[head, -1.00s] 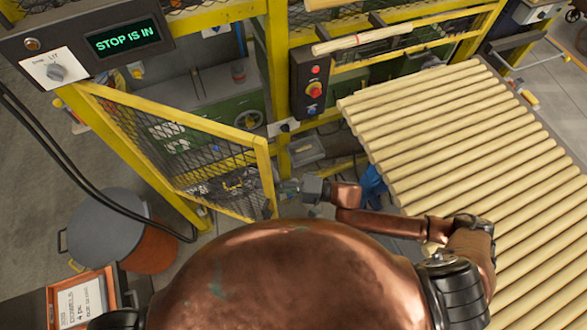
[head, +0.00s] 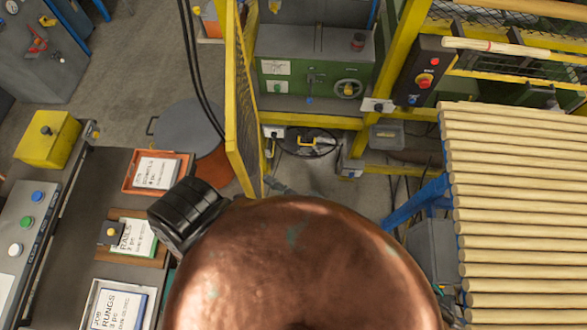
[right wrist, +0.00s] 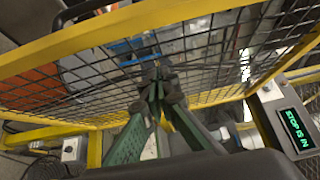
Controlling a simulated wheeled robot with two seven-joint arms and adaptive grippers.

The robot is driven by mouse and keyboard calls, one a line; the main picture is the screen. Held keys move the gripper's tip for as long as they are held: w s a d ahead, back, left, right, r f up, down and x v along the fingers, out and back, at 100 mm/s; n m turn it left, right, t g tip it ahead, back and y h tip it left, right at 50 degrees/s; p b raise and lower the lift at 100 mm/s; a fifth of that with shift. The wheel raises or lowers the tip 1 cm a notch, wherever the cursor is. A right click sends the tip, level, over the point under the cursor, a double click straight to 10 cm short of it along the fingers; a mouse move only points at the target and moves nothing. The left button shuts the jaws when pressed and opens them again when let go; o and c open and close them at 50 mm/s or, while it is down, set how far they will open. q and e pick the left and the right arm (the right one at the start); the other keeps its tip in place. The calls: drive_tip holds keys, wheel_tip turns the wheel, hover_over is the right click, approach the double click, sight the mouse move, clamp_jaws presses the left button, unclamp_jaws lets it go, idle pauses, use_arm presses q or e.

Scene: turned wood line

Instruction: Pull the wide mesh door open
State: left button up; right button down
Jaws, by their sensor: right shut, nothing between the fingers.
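The wide mesh door (head: 246,160), a yellow frame with dark mesh, stands swung out from the yellow enclosure. It shows nearly edge-on in the head view, with the doorway open to its right. My right gripper (head: 274,185) is just right of the door's near lower end, mostly hidden by my copper body. In the right wrist view, the green fingers of my right gripper (right wrist: 160,75) are shut and empty, close in front of the door's mesh (right wrist: 215,65). I cannot tell whether they touch it. My left gripper is out of view.
A green machine (head: 315,75) stands inside the enclosure. A roller-like bed of wooden rods (head: 520,200) fills the right side. A round grey-topped drum (head: 190,125) stands left of the door. A bench with labelled trays (head: 157,173) is at the left.

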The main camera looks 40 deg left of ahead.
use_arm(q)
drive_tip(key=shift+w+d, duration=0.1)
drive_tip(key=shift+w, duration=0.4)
use_arm(e)
drive_tip(key=shift+s+a, duration=0.35)
drive_tip(key=shift+s, duration=0.05)
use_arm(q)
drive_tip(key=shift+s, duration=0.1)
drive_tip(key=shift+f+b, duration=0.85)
use_arm(e)
drive_tip(key=s+d, duration=0.3)
drive_tip(key=d, duration=0.8)
drive_tip(key=shift+s+d, duration=0.15)
drive_tip(key=shift+d, duration=0.05)
